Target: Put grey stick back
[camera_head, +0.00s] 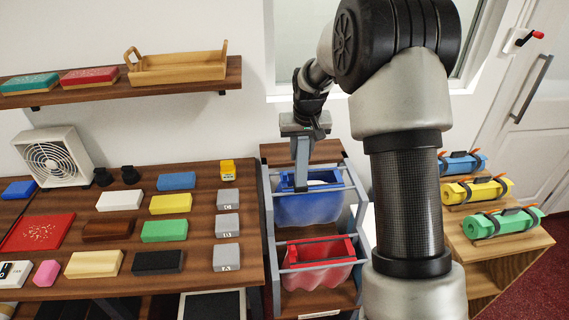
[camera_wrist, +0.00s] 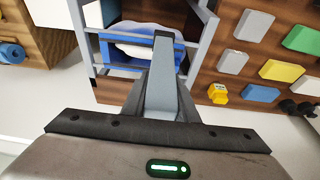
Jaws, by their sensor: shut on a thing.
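The grey stick (camera_head: 332,187) is a thin bar lying across the front of the blue bin (camera_head: 308,210) in the rack. My gripper (camera_head: 301,184) points down over this bin with its fingertips at the stick, shut on it left of its middle. In the wrist view the stick (camera_wrist: 188,43) runs crosswise at the fingertips of my gripper (camera_wrist: 163,40). The fingers hide the gripped part. I cannot tell whether the stick's ends rest in the rack frame (camera_head: 268,215).
A red bin (camera_head: 318,277) stands below, with a similar grey bar at its front. A wooden table (camera_head: 200,282) with coloured blocks is left of the rack. A small cabinet (camera_head: 500,257) with coloured rolls is at the right. A shelf (camera_head: 190,88) holds a wooden tray.

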